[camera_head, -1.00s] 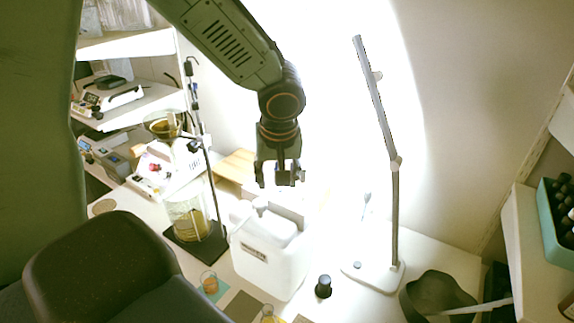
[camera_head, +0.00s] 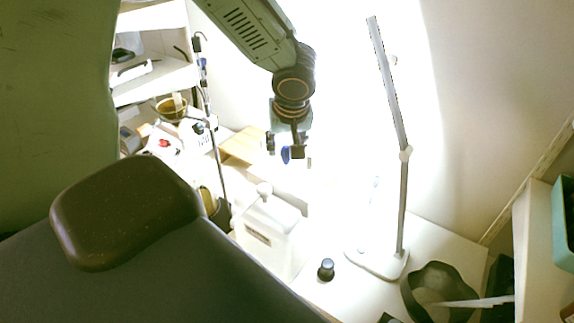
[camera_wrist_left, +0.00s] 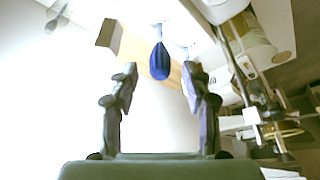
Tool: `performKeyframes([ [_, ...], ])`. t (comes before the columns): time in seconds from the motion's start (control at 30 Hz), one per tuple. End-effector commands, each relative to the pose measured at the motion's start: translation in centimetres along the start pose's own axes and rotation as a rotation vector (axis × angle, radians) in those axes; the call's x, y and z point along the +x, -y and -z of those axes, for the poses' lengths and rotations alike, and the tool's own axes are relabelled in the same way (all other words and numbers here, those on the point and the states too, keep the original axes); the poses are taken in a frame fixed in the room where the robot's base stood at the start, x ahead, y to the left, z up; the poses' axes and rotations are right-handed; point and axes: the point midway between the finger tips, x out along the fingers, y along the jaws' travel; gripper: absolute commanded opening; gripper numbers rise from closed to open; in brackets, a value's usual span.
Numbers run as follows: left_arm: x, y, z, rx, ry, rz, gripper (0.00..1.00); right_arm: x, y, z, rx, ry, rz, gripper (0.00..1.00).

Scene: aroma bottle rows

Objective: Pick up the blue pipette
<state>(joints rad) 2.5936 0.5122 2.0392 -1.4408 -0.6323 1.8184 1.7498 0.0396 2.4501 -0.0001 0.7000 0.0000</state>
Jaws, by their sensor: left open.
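My left gripper (camera_head: 288,150) hangs above the bench, behind the white jug, with its fingers pointing down. In the left wrist view my left gripper (camera_wrist_left: 160,80) is open, and nothing sits between its two fingers. The blue pipette's bulb (camera_wrist_left: 160,62) shows ahead of the fingertips, roughly midway between them, with a pale stem running up from it. A small blue patch, likely the same bulb (camera_head: 286,155), shows at the fingertips in the head view. Whether a finger touches it cannot be told. My right gripper is not in view.
The white jug (camera_head: 268,238) stands in front of the gripper. A metal stand (camera_head: 213,150) is to its left, a lamp (camera_head: 390,90) to its right. A dark-capped bottle (camera_head: 326,270) and dark bowl (camera_head: 440,290) stand nearer. A wooden board (camera_head: 243,146) lies behind.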

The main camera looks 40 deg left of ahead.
Motion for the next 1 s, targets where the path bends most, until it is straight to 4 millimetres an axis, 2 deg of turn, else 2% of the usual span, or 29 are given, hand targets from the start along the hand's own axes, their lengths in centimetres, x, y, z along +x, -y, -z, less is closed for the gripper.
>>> performKeyframes([
  [0.2,2.2,-0.1,0.1,-0.001,0.001,0.002,0.48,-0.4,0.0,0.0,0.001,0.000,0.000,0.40],
  [0.5,2.5,-0.3,0.2,0.000,-0.001,0.000,0.47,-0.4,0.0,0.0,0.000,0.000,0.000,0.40],
  [0.9,2.5,-0.3,0.2,0.000,0.000,0.000,0.14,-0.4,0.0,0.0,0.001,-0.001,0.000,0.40],
  [1.0,2.5,-0.3,0.2,0.000,0.000,0.000,0.14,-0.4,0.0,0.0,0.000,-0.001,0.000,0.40],
])
